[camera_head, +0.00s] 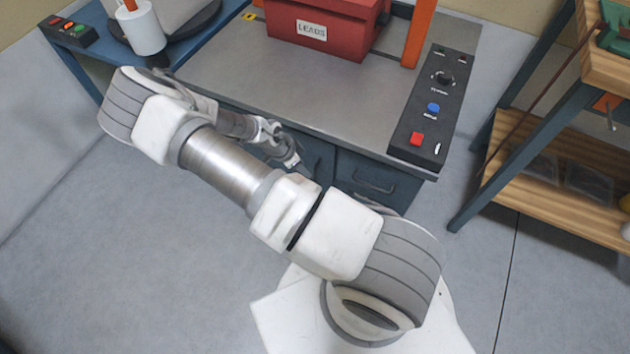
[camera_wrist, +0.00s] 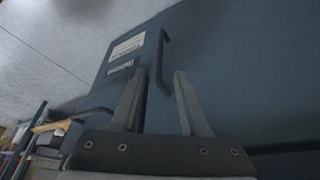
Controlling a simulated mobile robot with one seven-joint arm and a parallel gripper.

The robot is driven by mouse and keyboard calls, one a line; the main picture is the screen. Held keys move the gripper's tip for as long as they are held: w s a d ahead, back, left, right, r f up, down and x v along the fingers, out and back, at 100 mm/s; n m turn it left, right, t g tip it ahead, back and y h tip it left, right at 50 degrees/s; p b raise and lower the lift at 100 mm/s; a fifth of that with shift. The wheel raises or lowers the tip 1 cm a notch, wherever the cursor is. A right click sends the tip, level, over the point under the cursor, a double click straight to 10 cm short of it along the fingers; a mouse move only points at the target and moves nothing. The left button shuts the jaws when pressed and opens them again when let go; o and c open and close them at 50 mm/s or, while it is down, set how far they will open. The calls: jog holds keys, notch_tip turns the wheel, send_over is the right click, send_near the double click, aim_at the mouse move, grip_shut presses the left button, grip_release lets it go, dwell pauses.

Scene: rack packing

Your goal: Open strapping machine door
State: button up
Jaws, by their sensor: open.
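The strapping machine (camera_head: 310,92) has a grey top, an orange arch and a dark blue-grey cabinet front. A door (camera_head: 362,182) with a handle (camera_head: 375,181) shows below the top at the right; the front left of it is partly hidden by my arm. My gripper (camera_head: 294,160) is at the cabinet front, left of that door. In the wrist view my gripper (camera_wrist: 157,76) is open, its two fingers pointing at a dark blue-grey panel (camera_wrist: 235,70) with a pale label (camera_wrist: 127,47). A dark bar handle (camera_wrist: 160,62) lies just ahead, between the fingertips in the picture; contact cannot be told.
A red box marked LEADS (camera_head: 312,30) sits on the machine top. A control panel (camera_head: 432,105) with buttons is on its right edge. A blue table (camera_head: 82,62) stands at the left, a wooden-shelved rack (camera_head: 560,180) at the right. Floor at the left is clear.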

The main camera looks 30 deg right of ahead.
jog(key=b+x, duration=0.3)
jog(key=x, duration=0.8)
jog(key=shift+d+f, duration=0.2)
jog(key=shift+f, duration=0.1)
jog(key=shift+c, duration=0.3)
grip_shut()
dwell(0.6)
